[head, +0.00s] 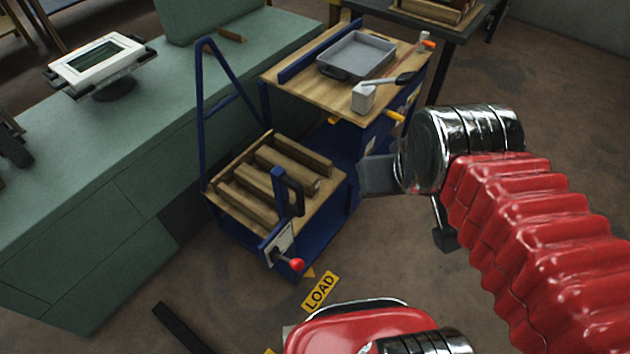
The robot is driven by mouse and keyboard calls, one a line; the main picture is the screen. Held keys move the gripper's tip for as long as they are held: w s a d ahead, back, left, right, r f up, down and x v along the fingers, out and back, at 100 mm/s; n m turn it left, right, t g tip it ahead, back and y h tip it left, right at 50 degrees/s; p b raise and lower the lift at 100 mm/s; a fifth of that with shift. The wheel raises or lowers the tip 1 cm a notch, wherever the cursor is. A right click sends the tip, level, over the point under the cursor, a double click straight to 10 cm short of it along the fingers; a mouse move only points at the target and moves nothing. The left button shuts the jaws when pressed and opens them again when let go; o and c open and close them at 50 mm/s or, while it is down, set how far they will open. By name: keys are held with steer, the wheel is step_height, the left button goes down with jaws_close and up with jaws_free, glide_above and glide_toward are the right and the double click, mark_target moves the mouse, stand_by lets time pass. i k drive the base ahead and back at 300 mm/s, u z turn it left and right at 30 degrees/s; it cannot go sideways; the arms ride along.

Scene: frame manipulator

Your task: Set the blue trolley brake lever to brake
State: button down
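The blue trolley (320,233) stands on the floor left of centre, with a slatted wooden deck and a blue frame. Its brake lever is low on the near corner: a short dark arm ending in a red knob (297,265), pointing right and slightly down from a pale plate (279,245). Markings on the plate are too small to read. My gripper (412,208) is at the right, above and to the right of the knob and apart from it. A grey block and a dark tip show beside the chrome wrist; its opening is not clear.
A blue-framed wooden bench (290,92) with a grey tray (357,55) stands behind the trolley. A green counter (120,140) runs along the left. A yellow LOAD label (320,291) lies on the floor near the knob. Floor between knob and gripper looks clear.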

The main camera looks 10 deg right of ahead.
mark_target(297, 265)
steer(key=z, duration=0.05)
steer(key=k, duration=0.5)
steer(key=u, duration=1.45)
steer(key=i, duration=0.4)
steer(key=u, duration=0.1)
